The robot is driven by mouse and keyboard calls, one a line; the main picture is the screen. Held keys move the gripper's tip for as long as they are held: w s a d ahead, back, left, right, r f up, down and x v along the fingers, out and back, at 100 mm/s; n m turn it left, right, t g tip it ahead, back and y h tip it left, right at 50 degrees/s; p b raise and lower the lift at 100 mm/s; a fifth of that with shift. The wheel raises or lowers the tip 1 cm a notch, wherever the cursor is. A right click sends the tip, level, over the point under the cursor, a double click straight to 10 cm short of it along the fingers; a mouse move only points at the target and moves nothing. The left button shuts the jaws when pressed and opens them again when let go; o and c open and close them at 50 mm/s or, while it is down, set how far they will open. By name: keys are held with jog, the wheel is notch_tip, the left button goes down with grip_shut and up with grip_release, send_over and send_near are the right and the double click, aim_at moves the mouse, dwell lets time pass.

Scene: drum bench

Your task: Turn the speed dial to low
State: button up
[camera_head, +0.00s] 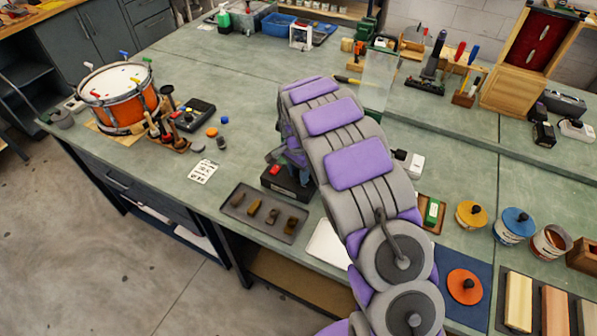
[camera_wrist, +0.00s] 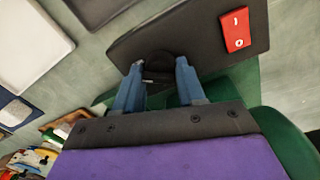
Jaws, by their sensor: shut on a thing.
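The speed dial (camera_wrist: 158,66) is a round black knob on a dark control box (camera_wrist: 205,45) in the wrist view. A red switch (camera_wrist: 235,30) with white marks sits on the same box. My gripper (camera_wrist: 158,76) has its two blue fingers on either side of the dial and is shut on it. The dial's setting marks cannot be read. In the head view the control box (camera_head: 290,186) shows with its red switch (camera_head: 275,170) beside my arm. My arm hides the dial there.
A dark tray (camera_head: 264,212) with several small brown pieces lies in front of the box. A white tray (camera_head: 328,245) lies to its right. An orange drum (camera_head: 118,97) stands at the left. A green surface (camera_wrist: 240,95) lies close under the box in the wrist view.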

jog(key=c, duration=0.4)
jog(key=shift+o, duration=0.2)
jog(key=shift+w, duration=0.1)
